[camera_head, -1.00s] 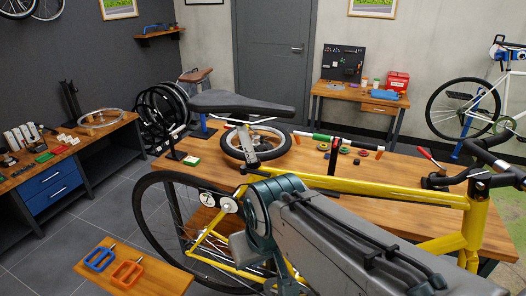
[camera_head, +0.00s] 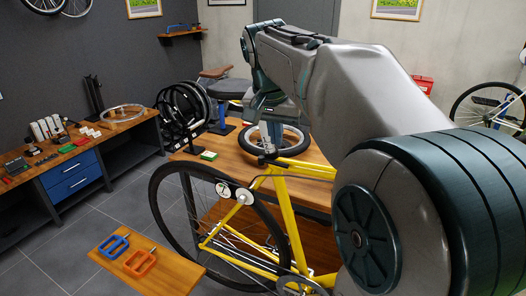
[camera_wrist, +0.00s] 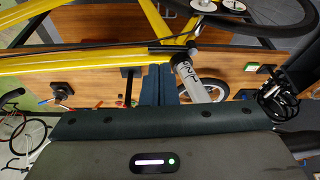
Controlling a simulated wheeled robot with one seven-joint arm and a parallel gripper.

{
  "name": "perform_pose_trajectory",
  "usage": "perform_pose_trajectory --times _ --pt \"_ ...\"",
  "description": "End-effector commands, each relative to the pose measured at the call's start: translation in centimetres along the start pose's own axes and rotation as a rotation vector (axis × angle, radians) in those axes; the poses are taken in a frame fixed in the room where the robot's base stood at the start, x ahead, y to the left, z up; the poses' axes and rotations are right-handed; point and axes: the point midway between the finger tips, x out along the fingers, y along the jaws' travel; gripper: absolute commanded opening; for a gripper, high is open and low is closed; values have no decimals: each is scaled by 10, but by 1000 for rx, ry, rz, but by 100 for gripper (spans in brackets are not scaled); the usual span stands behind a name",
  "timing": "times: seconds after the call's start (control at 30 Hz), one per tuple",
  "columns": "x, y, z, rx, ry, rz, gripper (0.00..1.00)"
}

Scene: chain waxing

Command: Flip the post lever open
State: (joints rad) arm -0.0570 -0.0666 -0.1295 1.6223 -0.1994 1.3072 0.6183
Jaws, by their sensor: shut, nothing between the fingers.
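The yellow bicycle frame (camera_head: 283,205) stands at the front of the workbench. Its silver seat post (camera_head: 264,131) rises from the dark clamp (camera_head: 268,159) at the frame's top; the small lever cannot be clearly told apart there. In the wrist view, the printed silver post (camera_wrist: 188,75) runs down from the dark clamp area (camera_wrist: 176,47) by the yellow tubes. My gripper (camera_wrist: 157,70) is shut and empty, its dark blue fingers beside the post, close to the clamp. I cannot tell whether they touch the lever.
A loose wheel (camera_head: 293,137) lies on the wooden workbench (camera_head: 228,158). Blue and orange pedals (camera_head: 140,263) lie on a small wooden board at the front left. My arm hides the bench's right side.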

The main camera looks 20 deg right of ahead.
Motion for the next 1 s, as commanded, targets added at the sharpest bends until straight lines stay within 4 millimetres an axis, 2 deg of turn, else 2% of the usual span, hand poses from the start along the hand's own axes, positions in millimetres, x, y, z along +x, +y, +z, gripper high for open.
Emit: perform_pose_trajectory --times 0.1,0.2,0.63,0.77,1.0 --pt "-1 -5 -20 70 14 28 0" --pt "-3 -6 -27 102 19 40 0" --pt "-2 -6 -30 112 21 43 0" --pt "10 -6 -30 112 19 45 0" --pt "54 -4 -31 112 18 45 0"
